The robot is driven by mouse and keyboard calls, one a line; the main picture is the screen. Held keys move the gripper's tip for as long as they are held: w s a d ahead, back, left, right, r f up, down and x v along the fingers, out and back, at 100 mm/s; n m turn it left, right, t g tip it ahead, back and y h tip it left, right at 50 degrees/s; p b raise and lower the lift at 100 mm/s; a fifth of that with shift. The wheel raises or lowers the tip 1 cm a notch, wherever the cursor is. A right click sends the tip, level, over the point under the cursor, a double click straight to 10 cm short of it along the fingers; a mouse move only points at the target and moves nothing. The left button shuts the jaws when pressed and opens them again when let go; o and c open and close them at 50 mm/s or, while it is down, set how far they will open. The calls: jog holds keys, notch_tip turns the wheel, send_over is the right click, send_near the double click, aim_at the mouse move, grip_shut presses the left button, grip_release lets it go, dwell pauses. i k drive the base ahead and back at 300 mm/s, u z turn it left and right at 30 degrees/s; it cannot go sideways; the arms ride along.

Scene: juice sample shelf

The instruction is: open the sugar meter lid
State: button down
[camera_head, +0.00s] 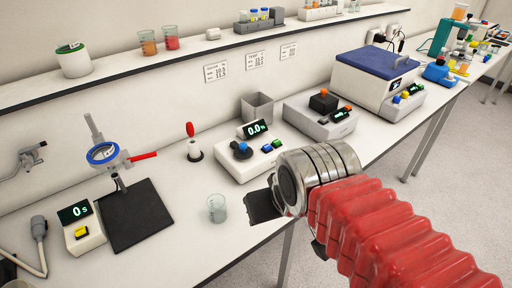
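No device in view carries a readable sugar meter label, so I cannot be sure which one it is. The likeliest is the grey-white unit (308,122) right of centre, with a small black block-shaped lid (323,103) bearing an orange knob. The lid sits down on the unit and looks closed. A small dark display is on its front right.
A white device (238,160) with a blue knob and display stands left of the unit. A larger blue-lidded machine (378,62) stands right. A glass beaker (217,209) is near my gripper. A shelf (200,56) with beakers runs above. A black mat (130,222) lies left.

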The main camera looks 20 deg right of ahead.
aim_at(242, 151)
jog(key=z, duration=0.9)
jog(key=k, duration=0.55)
jog(key=u, duration=0.65)
jog(key=i, duration=0.95)
jog(key=z, duration=0.75)
